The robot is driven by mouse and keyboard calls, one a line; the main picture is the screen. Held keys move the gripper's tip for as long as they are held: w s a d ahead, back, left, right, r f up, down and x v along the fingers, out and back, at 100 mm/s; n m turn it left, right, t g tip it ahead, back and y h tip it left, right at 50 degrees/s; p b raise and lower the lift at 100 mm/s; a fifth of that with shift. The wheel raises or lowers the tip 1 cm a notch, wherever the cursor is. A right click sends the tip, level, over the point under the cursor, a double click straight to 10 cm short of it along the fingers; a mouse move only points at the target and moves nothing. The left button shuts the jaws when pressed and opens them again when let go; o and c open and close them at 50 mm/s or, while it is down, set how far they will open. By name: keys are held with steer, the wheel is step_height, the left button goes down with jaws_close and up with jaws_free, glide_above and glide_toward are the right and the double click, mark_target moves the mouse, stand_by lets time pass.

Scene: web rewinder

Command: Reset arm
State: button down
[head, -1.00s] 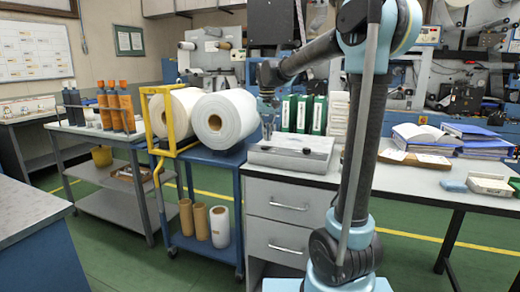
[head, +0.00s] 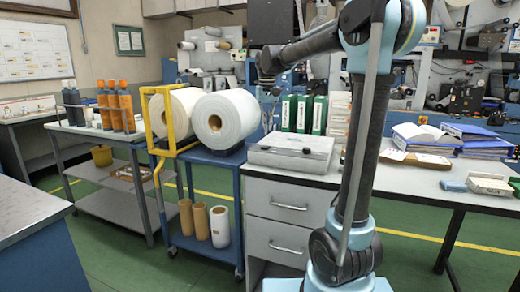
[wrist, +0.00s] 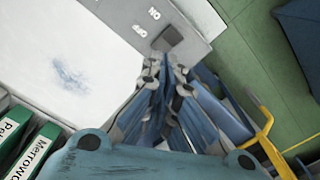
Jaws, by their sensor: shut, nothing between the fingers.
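My gripper (wrist: 166,70) shows in the wrist view with its grey, dark-jointed fingers drawn together and nothing between them. In the head view my arm reaches left, its wrist end above the worktop and in front of the machines at the back; the fingers are hard to make out there. Below the gripper is a flat grey case (head: 292,153) on the drawer cabinet. The gripper looks apart from the case.
Green binders (head: 304,114) stand behind the case and show at the wrist view's left edge (wrist: 32,150). Left is a blue cart (head: 212,158) with white rolls (head: 232,112) and a yellow frame (head: 146,118). Blue folders (head: 470,141) lie on the right bench.

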steer(key=shift+t, duration=0.3)
steer(key=s+d+f, duration=0.1)
steer(key=s+d, duration=0.1)
steer(key=s, duration=0.1)
steer(key=s+d+f, duration=0.1)
steer(key=s+d, duration=0.1)
steer(key=d, duration=0.1)
steer(key=s+d+f, duration=0.1)
steer(key=s+d, duration=0.1)
steer(key=s, duration=0.1)
steer(key=shift+s+d+f, duration=0.1)
steer(key=shift+s+d, duration=0.15)
steer(key=shift+s, duration=0.1)
steer(key=s+d+f+m, duration=0.1)
steer(key=s+d+f, duration=0.4)
steer(key=s+f, duration=0.6)
steer(key=s+d+f+t, duration=0.1)
steer(key=s+d+f, duration=0.5)
steer(key=s+f, duration=0.5)
steer(key=shift+s+d+m+t, duration=0.3)
steer(key=shift+s+m, duration=0.1)
steer(key=shift+s, duration=0.35)
steer(key=shift+w+f, duration=0.2)
steer(key=shift+w, duration=0.25)
